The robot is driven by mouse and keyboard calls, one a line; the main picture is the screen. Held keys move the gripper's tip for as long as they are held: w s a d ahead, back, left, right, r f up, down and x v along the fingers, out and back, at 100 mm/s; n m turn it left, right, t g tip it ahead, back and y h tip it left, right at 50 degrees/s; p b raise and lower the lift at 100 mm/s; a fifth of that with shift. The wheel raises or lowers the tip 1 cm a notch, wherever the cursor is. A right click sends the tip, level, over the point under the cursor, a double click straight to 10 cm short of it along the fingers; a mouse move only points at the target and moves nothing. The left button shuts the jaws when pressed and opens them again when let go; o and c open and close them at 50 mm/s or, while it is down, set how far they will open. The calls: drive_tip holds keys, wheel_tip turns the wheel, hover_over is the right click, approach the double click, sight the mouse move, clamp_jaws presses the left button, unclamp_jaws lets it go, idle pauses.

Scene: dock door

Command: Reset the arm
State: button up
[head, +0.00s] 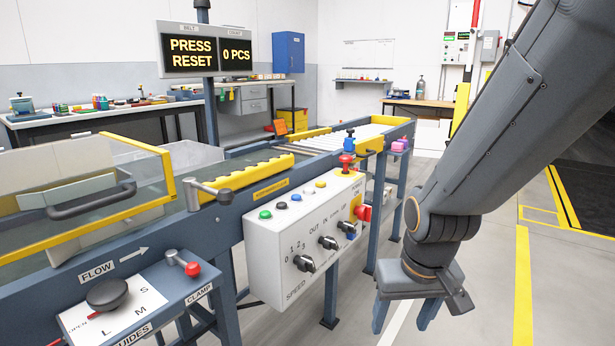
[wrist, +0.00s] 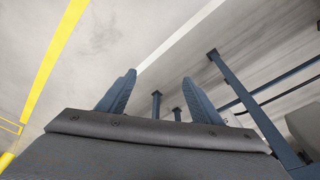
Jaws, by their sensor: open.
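My gripper (head: 403,312) hangs at the lower right of the head view, fingers pointing down, beside the conveyor and to the right of the white control box (head: 300,245). In the wrist view its two fingers (wrist: 158,95) stand apart with nothing between them, over bare floor. The black display (head: 208,50) reads PRESS RESET and 0 PCS. The control box carries green, black, white and yellow buttons on top, black knobs and a red switch on its front. My arm comes down from the upper right.
The conveyor (head: 225,215) with yellow guides and blue legs runs along the left and middle. A panel (head: 115,310) with a black knob and a red-tipped clamp lever is at lower left. Workbenches (head: 100,115) stand behind. The floor (head: 480,290) on the right is clear, with yellow lines.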

drive_tip(key=s+a+r+n+g, duration=0.2)
drive_tip(key=s+a+r+n, duration=0.25)
drive_tip(key=s+a, duration=0.65)
drive_tip(key=d+r+m+p, duration=0.5)
drive_tip(key=d+r+p, duration=0.8)
drive_tip(key=r+p, duration=0.5)
drive_tip(key=p, duration=0.5)
drive_tip(key=shift+s+p, duration=0.2)
drive_tip(key=shift+p, duration=0.15)
drive_tip(key=shift+d, duration=0.1)
idle(0.4)
